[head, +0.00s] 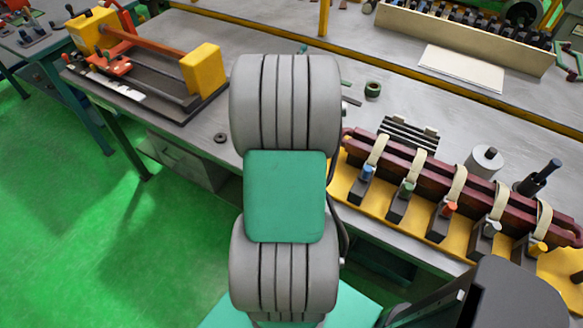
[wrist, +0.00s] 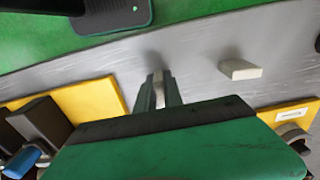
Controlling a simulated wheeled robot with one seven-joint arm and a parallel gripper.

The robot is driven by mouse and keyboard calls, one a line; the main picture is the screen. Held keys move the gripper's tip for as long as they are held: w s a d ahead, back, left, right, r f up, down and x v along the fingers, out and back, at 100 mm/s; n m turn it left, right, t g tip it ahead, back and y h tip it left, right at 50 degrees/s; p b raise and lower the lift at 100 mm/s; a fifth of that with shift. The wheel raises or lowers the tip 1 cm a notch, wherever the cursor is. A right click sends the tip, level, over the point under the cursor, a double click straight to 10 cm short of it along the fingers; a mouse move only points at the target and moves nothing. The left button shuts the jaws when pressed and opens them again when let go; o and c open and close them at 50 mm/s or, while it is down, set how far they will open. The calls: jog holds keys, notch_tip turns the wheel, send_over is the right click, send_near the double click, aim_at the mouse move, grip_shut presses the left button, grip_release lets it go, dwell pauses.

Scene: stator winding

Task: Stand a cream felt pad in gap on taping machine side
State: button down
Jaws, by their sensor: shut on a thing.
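In the wrist view my gripper (wrist: 158,92) is shut on a narrow pale piece, which looks like a cream felt pad (wrist: 158,80). Only a small part of it shows between the dark green fingers. It is over the grey bench top, between two yellow base parts. A cream block (wrist: 240,69) lies apart on the bench, right of the fingers. In the head view my arm hides the gripper. Dark red bars (head: 405,160) with several cream loops (head: 457,184) stand on a yellow base (head: 395,217) at right. The gap itself cannot be made out clearly.
A yellow and orange machine (head: 150,58) stands at the left of the bench. Clamps with coloured knobs (head: 450,210) line the yellow base. A stack of dark strips (head: 408,133), a green roll (head: 373,90) and a grey cylinder (head: 484,161) stand behind.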

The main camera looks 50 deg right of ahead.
jog(key=shift+f, duration=0.1)
jog(key=c, duration=1.9)
grip_release()
jog(key=shift+f, duration=0.1)
jog(key=shift+c, duration=0.2)
jog(key=o, duration=0.5)
jog(key=shift+c, duration=0.2)
notch_tip(320, 180, up, 12)
jog(key=r+b, duration=0.1)
jog(key=w+a+r+n+t, duration=0.1)
jog(key=w+a+n+t, duration=0.1)
jog(key=a+n, duration=0.6)
jog(key=w+a+r+n+t, duration=0.1)
jog(key=w+a+n, duration=0.4)
jog(key=a, duration=1.8)
jog(key=n, duration=0.4)
jog(key=shift+a+r+t, duration=0.2)
jog(key=shift+a+t, duration=0.05)
jog(key=shift+t, duration=0.15)
jog(key=shift+o, duration=0.4)
jog(key=shift+w, duration=0.1)
